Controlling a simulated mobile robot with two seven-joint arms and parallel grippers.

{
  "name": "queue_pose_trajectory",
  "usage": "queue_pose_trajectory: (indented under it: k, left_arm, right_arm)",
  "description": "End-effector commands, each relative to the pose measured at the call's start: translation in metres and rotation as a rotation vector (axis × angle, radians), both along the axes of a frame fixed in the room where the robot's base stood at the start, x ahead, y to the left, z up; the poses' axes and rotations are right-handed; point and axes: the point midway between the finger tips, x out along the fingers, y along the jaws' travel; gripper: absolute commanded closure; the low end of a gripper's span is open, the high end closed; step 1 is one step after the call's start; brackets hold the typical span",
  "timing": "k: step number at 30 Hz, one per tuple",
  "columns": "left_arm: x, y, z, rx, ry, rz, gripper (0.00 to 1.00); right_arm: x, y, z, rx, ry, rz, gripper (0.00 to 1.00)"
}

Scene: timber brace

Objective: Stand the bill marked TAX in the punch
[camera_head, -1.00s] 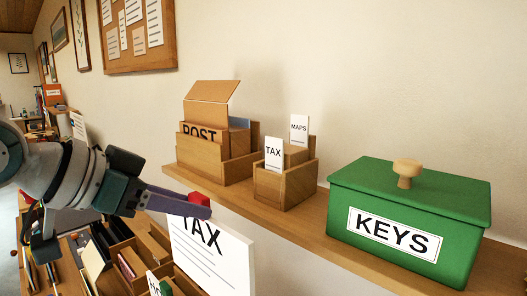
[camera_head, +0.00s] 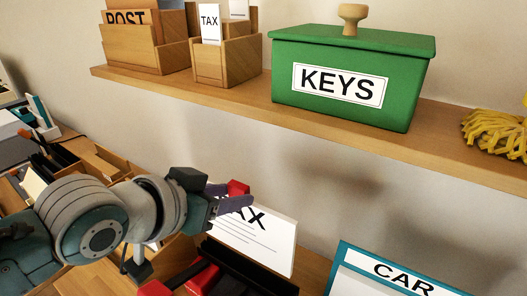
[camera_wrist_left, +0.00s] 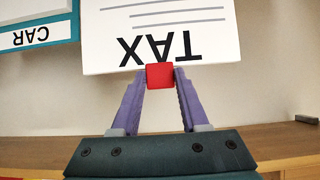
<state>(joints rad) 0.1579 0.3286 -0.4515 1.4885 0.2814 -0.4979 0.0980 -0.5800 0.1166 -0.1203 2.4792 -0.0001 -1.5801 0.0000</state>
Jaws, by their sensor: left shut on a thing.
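The large white bill marked TAX (camera_head: 262,240) hangs from my left gripper (camera_head: 236,196), tilted in the head view. In the left wrist view my left gripper (camera_wrist_left: 160,78) is shut on the red block at the bill's edge, and the bill (camera_wrist_left: 160,22) shows upside down. A black thing with red parts (camera_head: 250,272), which looks like the punch, lies just below the bill at the bottom of the head view. The bill's lower edge overlaps it in the picture; I cannot tell whether they touch. My right gripper is not in view.
On the shelf (camera_head: 440,150) above stand a wooden POST box (camera_head: 140,40), a small wooden holder (camera_head: 228,62) with a smaller TAX card, and a green KEYS box (camera_head: 350,75). A blue-edged CAR sign (camera_head: 390,275) stands to the right. Wooden trays (camera_head: 95,160) lie left.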

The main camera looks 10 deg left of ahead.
Motion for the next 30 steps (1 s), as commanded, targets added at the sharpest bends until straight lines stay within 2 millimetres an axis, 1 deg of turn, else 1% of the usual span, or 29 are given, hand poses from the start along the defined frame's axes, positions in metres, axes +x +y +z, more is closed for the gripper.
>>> queue_pose_trajectory:
  k: [3,15,18,30]
  left_arm:
    - [0.000,0.001,0.002,0.005,-0.001,-0.008,1.00]
    - [0.000,0.000,-0.039,0.002,-0.001,-0.006,1.00]
    - [0.000,0.000,-0.046,0.002,0.000,-0.006,1.00]
    - [0.000,0.000,-0.047,0.002,0.000,-0.006,1.00]
  right_arm:
    - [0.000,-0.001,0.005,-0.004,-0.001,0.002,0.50]
    - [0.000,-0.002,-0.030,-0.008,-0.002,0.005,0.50]
    - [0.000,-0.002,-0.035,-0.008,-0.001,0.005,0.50]
    - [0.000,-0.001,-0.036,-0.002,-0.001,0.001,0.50]
